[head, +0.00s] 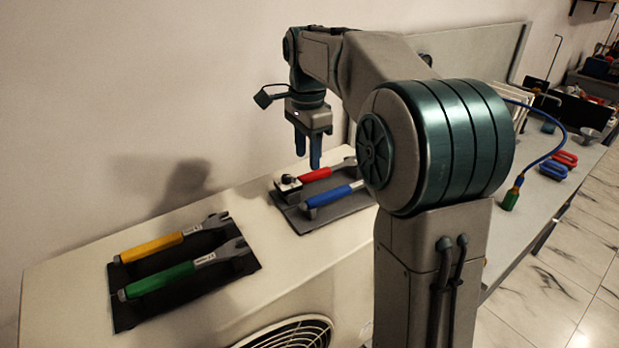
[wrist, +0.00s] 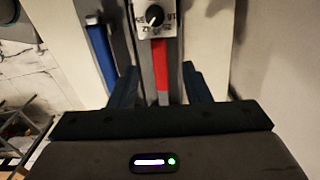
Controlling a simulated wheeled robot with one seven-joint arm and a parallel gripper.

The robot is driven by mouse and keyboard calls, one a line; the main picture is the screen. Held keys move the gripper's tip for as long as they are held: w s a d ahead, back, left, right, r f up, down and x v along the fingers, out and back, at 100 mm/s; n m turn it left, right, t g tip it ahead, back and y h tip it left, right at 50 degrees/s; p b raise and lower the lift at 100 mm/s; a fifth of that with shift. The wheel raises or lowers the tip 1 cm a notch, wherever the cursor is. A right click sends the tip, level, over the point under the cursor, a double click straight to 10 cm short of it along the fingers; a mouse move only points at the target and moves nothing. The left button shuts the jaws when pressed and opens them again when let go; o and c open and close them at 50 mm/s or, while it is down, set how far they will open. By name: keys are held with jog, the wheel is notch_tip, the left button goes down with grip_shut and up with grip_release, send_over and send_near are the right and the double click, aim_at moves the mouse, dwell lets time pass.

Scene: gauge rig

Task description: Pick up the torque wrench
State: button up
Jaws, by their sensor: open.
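A red-handled tool (head: 315,174) with a dial head lies on a dark plate (head: 330,217) on the cream cabinet; it looks like the torque wrench. Its red handle (wrist: 160,67) and its dial (wrist: 154,16) also show in the wrist view, the dial at the top edge. A blue-handled tool (head: 328,197) lies parallel to it, and shows at the left in the wrist view (wrist: 102,52). My gripper (head: 308,153) points down above the red-handled tool, open and empty. In the wrist view the red handle runs between my fingertips (wrist: 160,78). Whether they reach its height I cannot tell.
A second dark plate (head: 128,315) at the left carries a yellow-handled wrench (head: 152,248) and a green-handled wrench (head: 161,280). The wall (head: 90,120) stands close behind. My arm hides the right end of the cabinet (head: 285,265). A bench with red and blue items stands at the right.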

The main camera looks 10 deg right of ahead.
aim_at(309, 174)
jog(key=f, duration=0.4)
jog(key=shift+d+f, duration=0.2)
jog(key=shift+f, duration=0.2)
grip_shut()
jog(key=shift+r, duration=0.1)
jog(key=shift+w+r, duration=0.1)
jog(key=shift+r, duration=0.35)
jog(key=r, duration=0.2)
jog(key=d+r, duration=0.1)
jog(key=shift+r, duration=0.35)
jog(key=s+d+r, duration=0.3)
jog(key=d+r, duration=0.3)
jog(key=d, duration=0.4)
jog(key=shift+d+r+b, duration=0.15)
jog(key=shift+b, duration=0.2)
jog(key=c, duration=0.9)
grip_release()
grip_shut()
